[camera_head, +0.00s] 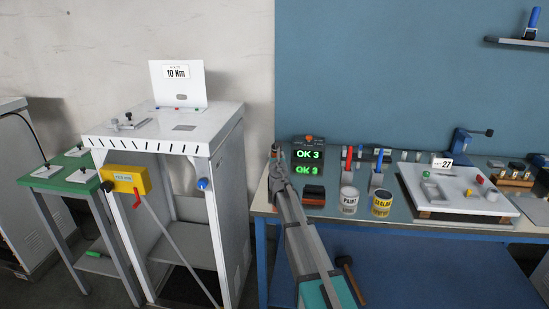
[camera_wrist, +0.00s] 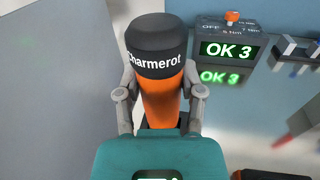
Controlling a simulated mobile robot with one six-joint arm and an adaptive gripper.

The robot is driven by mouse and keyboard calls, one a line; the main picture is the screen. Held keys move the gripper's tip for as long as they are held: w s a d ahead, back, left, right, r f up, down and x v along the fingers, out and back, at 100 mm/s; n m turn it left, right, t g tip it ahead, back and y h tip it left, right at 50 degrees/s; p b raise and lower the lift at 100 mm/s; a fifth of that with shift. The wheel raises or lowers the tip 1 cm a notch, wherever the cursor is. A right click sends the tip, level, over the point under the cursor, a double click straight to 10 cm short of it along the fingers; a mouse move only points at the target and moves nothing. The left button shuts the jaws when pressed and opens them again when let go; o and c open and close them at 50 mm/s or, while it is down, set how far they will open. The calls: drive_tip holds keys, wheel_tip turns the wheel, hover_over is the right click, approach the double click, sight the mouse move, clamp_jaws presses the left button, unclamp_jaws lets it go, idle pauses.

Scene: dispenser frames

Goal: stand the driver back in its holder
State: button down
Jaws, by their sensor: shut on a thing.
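The driver (camera_wrist: 160,85) has an orange body and a black cap lettered "Charmerot". It is between the two fingers of my gripper (camera_wrist: 160,97) in the wrist view, cap towards the camera, and its lower end is hidden. In the head view my gripper (camera_head: 276,160) is at the left end of the blue bench, left of the OK 3 display. The jaws are shut on the driver. A low black and orange block (camera_head: 314,194) sits on the bench right of my arm; I cannot tell whether it is the holder.
The OK 3 display (camera_head: 308,155) stands close right of my gripper. Paint (camera_head: 349,202) and sealant (camera_head: 381,204) cans stand further right, then a white tilted board (camera_head: 450,196). A white cabinet (camera_head: 180,131) with a yellow box (camera_head: 126,179) stands left, across a gap.

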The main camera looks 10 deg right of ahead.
drive_tip(key=shift+f, duration=0.15)
drive_tip(key=shift+c, duration=1)
unclamp_jaws()
drive_tip(key=shift+r, duration=0.2)
drive_tip(key=s+a, duration=0.1)
drive_tip(key=s, duration=1.1)
drive_tip(key=shift+a, duration=0.2)
